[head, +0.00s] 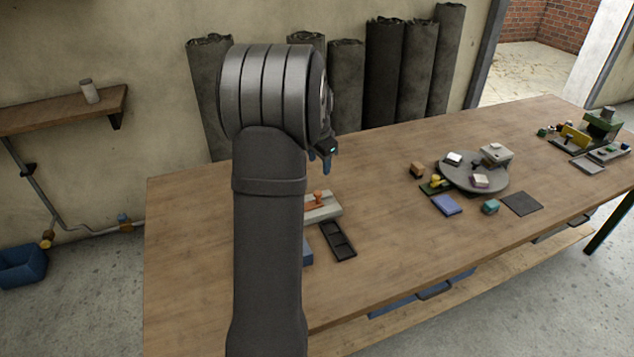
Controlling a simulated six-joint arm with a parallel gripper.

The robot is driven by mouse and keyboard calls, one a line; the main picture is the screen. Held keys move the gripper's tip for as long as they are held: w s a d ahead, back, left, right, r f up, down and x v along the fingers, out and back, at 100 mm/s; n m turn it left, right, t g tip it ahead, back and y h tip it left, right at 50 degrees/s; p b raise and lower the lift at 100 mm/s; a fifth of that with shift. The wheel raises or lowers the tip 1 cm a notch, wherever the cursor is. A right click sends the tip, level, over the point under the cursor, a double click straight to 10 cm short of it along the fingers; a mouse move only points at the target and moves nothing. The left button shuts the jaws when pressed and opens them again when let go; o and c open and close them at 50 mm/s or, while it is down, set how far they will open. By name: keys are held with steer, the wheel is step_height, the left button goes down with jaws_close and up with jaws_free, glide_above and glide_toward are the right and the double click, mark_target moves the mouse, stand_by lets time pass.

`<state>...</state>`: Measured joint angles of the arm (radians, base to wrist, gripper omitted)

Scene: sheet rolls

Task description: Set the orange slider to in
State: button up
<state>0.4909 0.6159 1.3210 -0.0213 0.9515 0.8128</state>
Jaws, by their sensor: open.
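The orange slider (318,197) sits on a pale grey block (328,211) on the wooden table, just right of my arm. The left part of the block is hidden behind my arm, so I cannot tell where along its travel the slider stands. My gripper (327,165) is above and behind the slider, apart from it. It is partly hidden by my own wrist, with blue-tipped fingers showing. It is open, and nothing shows between the fingers.
A dark compartmented tray (338,240) lies right in front of the slider block. A blue item (307,254) shows partly beside my arm. A round grey turntable (459,181) with small blocks stands further right. The table (390,215) between is clear. Dark sheet rolls (384,75) lean on the wall.

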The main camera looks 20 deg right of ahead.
steer(key=d+m+y, duration=0.4)
steer(key=d+m, duration=0.2)
steer(key=m, duration=0.6)
glide_toward(320, 193)
steer(key=shift+t+y, duration=0.3)
steer(key=shift+y, duration=0.1)
steer(key=x, duration=0.8)
steer(key=shift+f, duration=0.25)
steer(key=shift+c, duration=0.2)
